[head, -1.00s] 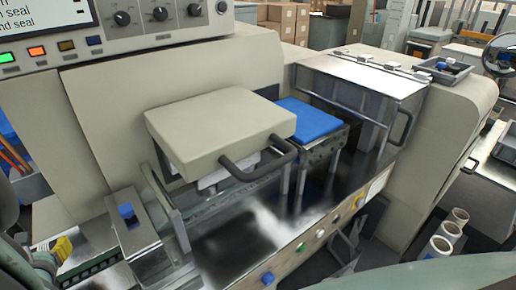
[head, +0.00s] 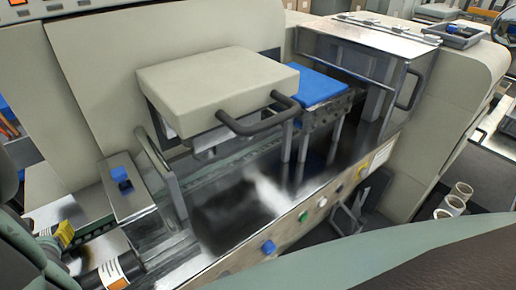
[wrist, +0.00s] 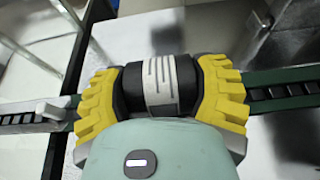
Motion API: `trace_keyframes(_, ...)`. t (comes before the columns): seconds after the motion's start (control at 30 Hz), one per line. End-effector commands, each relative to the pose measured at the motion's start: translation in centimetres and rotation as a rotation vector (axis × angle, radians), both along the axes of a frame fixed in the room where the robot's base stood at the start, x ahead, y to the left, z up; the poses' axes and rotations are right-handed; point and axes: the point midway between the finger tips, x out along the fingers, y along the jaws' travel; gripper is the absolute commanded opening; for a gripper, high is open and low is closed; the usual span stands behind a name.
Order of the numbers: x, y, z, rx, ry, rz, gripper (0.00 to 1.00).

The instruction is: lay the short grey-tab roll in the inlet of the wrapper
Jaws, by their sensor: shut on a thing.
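In the wrist view my gripper (wrist: 161,88) is shut on a short black roll (wrist: 160,80), its yellow ribbed pads touching both ends. The roll has a pale band with grey stripes around its middle. A green and black track of the wrapper (wrist: 290,92) shows on both sides of the gripper; I cannot tell whether the roll touches it. In the head view one yellow pad of my gripper (head: 65,233) shows at lower left, by the wrapper's left end (head: 130,200). A black cylinder with a white and orange label (head: 110,272) is at the bottom left; its identity is unclear.
A steel block with a blue knob (head: 121,174) stands near my gripper. A beige cover with a black handle (head: 215,85) hangs over the steel bed (head: 235,205). A blue pad (head: 318,85) lies behind it. White rolls (head: 455,197) stand at the right.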

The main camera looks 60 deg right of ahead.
Motion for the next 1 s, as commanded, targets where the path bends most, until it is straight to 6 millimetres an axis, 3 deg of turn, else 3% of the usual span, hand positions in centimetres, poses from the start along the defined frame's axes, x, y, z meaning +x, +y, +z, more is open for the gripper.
trace_keyframes(0.27, 0.04, 0.08, -0.08, 0.0, -0.001, 0.002, 0.23)
trace_keyframes(0.3, 0.04, 0.09, -0.09, 0.0, -0.001, 0.002, 0.69)
trace_keyframes(0.6, 0.01, 0.09, -0.12, 0.0, 0.0, 0.002, 0.99)
trace_keyframes(1.0, -0.01, -0.01, 0.3, 0.0, -0.001, -0.001, 1.0)
